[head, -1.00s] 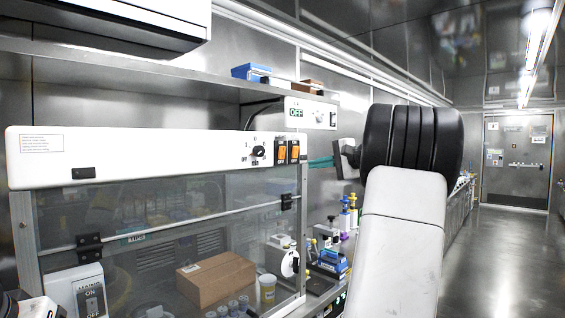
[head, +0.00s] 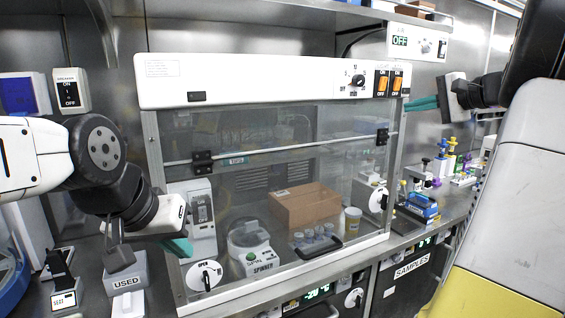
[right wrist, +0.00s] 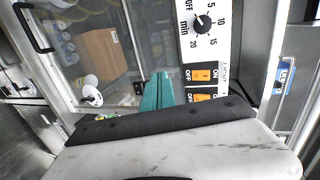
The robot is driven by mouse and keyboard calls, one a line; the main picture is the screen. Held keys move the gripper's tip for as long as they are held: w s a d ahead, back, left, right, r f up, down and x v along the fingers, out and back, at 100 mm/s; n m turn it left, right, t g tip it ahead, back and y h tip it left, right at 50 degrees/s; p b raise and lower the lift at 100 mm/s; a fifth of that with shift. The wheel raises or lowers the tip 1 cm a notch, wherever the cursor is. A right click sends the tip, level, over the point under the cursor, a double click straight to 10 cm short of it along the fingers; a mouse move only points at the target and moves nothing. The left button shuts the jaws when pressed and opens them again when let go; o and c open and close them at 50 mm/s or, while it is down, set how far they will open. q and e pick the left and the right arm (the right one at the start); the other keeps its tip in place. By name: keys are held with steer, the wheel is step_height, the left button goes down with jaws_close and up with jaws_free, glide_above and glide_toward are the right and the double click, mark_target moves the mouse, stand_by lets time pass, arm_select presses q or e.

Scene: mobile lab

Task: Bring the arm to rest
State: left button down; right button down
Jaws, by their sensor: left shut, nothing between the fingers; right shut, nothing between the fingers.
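My right arm rises on the right of the head view. Its gripper (head: 424,103) has teal fingers, shut and empty, near the right end of the cabinet's white control panel (head: 270,79). In the right wrist view the teal fingers (right wrist: 157,92) lie together in front of the cabinet's glass, beside the knob and orange switches. My left arm comes in from the left in the head view. Its gripper (head: 178,247) has teal fingers, shut and empty, low by the cabinet's left front corner. Neither gripper holds anything.
Behind the cabinet's glass are a cardboard box (head: 305,206), a spinner (head: 250,246) and several capped vials. Racks and bottles (head: 440,165) stand on the bench to the right. A box labelled USED (head: 127,282) and a small black stand (head: 62,270) are at lower left.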

steer(key=s+a+f+n+g, duration=0.2)
steer(key=s+a+f, duration=0.15)
steer(key=a, duration=0.35)
steer(key=s+a+f+n+g, duration=0.2)
steer(key=s+a+f, duration=0.1)
steer(key=s+a, duration=0.3)
steer(key=s+a+f+n+g, duration=0.2)
steer(key=s+a+f, duration=0.1)
steer(key=a, duration=0.5)
steer(key=s+a+f+n+h, duration=0.2)
steer(key=s+f+n, duration=0.1)
steer(key=s+f, duration=0.2)
steer(key=s+a+f+n+g+h, duration=0.1)
steer(key=s+f+n, duration=0.3)
steer(key=s, duration=0.5)
step_height(320, 180, down, 2)
steer(key=shift+a+h, duration=0.6)
steer(key=shift+a, duration=0.25)
